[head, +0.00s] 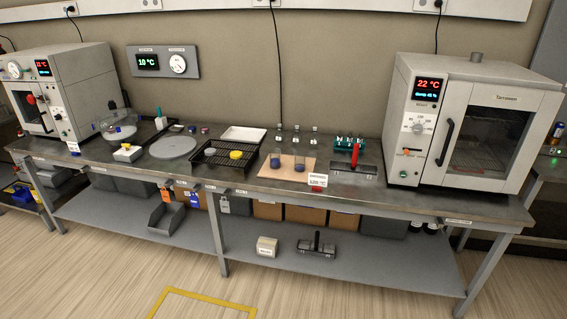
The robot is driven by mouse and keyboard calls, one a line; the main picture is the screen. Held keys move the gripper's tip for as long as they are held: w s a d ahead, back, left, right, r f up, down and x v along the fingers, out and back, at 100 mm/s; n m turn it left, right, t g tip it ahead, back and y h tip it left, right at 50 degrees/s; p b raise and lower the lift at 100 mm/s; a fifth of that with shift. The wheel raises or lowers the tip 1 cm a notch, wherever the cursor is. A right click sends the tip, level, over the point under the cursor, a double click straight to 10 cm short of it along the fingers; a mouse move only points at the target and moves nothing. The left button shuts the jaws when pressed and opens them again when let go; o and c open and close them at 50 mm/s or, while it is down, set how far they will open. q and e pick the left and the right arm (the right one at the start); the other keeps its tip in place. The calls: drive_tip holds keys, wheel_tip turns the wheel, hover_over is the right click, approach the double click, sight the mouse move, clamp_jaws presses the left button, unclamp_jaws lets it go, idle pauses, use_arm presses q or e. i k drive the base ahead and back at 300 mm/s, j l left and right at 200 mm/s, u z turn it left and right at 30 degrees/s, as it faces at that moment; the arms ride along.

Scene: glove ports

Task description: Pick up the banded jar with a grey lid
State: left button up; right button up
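No jar here is clear enough to name surely as the banded jar with a grey lid. Two small clear jars with dark blue lower parts, a left one (276,160) and a right one (299,164), stand upright on a tan mat (285,172) at mid bench; their lids cannot be made out. On a black wire rack (222,165) to their left lie a grey round piece (210,151) and a yellow round piece (236,154). Several small clear vessels (297,128) stand behind the mat. Neither of my grippers is in view.
A large oven-like cabinet (473,120) fills the bench's right end, another cabinet (60,90) the left. A grey disc (173,146), a white tray (243,134) and a red-handled tool (355,155) lie on the bench (385,197). Floor in front looks clear.

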sight(300, 162)
drive_tip(key=i+l, duration=0.1)
drive_tip(key=i, duration=0.35)
drive_tip(key=i+l, duration=0.1)
drive_tip(key=i, duration=0.4)
